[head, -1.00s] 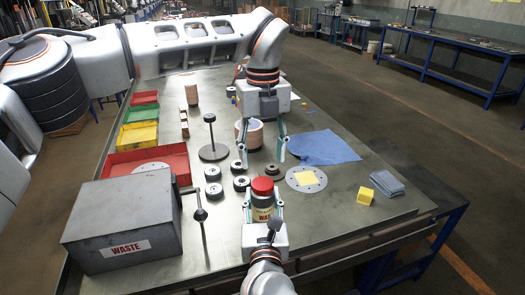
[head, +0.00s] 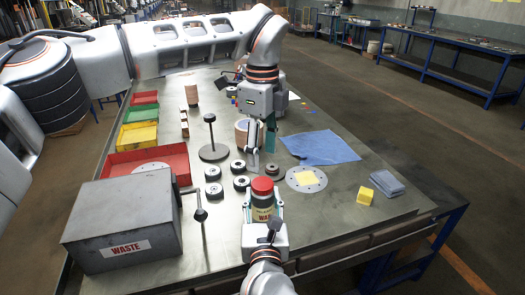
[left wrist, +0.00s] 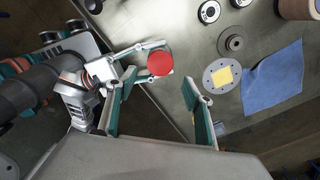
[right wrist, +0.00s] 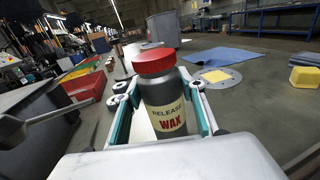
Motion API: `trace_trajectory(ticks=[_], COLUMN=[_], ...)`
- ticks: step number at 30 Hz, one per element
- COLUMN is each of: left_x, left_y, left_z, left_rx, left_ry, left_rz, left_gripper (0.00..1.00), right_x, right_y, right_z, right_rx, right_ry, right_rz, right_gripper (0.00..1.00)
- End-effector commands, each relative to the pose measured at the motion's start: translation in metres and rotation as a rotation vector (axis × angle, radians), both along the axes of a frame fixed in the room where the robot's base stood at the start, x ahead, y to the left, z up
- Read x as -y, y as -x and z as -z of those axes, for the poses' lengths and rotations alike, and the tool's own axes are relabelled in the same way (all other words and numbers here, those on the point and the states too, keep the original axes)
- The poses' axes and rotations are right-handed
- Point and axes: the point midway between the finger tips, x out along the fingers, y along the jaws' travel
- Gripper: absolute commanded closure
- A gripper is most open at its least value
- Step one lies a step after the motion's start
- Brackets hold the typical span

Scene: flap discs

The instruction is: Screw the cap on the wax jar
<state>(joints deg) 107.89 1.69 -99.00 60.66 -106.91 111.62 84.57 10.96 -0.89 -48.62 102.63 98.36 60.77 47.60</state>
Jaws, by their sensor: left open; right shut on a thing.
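The wax jar (head: 262,212) is a grey bottle with a cream "RELEASE WAX" label, upright in my right gripper (head: 262,208). The right wrist view shows the jar (right wrist: 165,115) between its two fingers. The red cap (head: 262,186) sits level on top of the jar; it also shows in the right wrist view (right wrist: 154,62). How tightly it is threaded I cannot tell. My left gripper (head: 262,155) points down, open and empty, above and beyond the cap in the head view. In the left wrist view the cap (left wrist: 160,62) appears between and beyond its fingertips, apart from them.
A grey WASTE box (head: 122,222) and a rod on a stand (head: 201,214) are left of the jar. Several black discs (head: 241,183) lie close behind it. A round plate with a yellow square (head: 306,179), a blue cloth (head: 320,147) and a yellow block (head: 365,195) lie right.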

Motion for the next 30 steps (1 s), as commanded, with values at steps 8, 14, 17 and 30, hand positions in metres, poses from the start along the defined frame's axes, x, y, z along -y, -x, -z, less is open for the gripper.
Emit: trace_trajectory(ticks=[8, 14, 17, 30], left_x=[0.0, 0.0, 0.0, 0.0], left_y=[0.001, 0.001, 0.0, 0.0], left_z=[0.028, 0.058, 0.068, 0.08], left_rx=[-0.003, -0.003, -0.002, 0.0], left_ry=[0.0, 0.0, 0.0, 0.0], left_rz=[0.002, 0.001, 0.002, 0.001], left_gripper=[0.48, 0.48, 0.48, 0.48], right_x=[0.0, 0.0, 0.0, 0.0], right_y=[0.0, 0.0, 0.0, 0.0], right_z=[0.0, 0.0, 0.0, 0.0], right_rx=[0.0, 0.0, 0.0, 0.0], right_ry=[0.0, 0.0, 0.0, 0.0], right_rz=[0.0, 0.0, 0.0, 0.0], right_gripper=[1.0, 1.0, 1.0, 1.0])
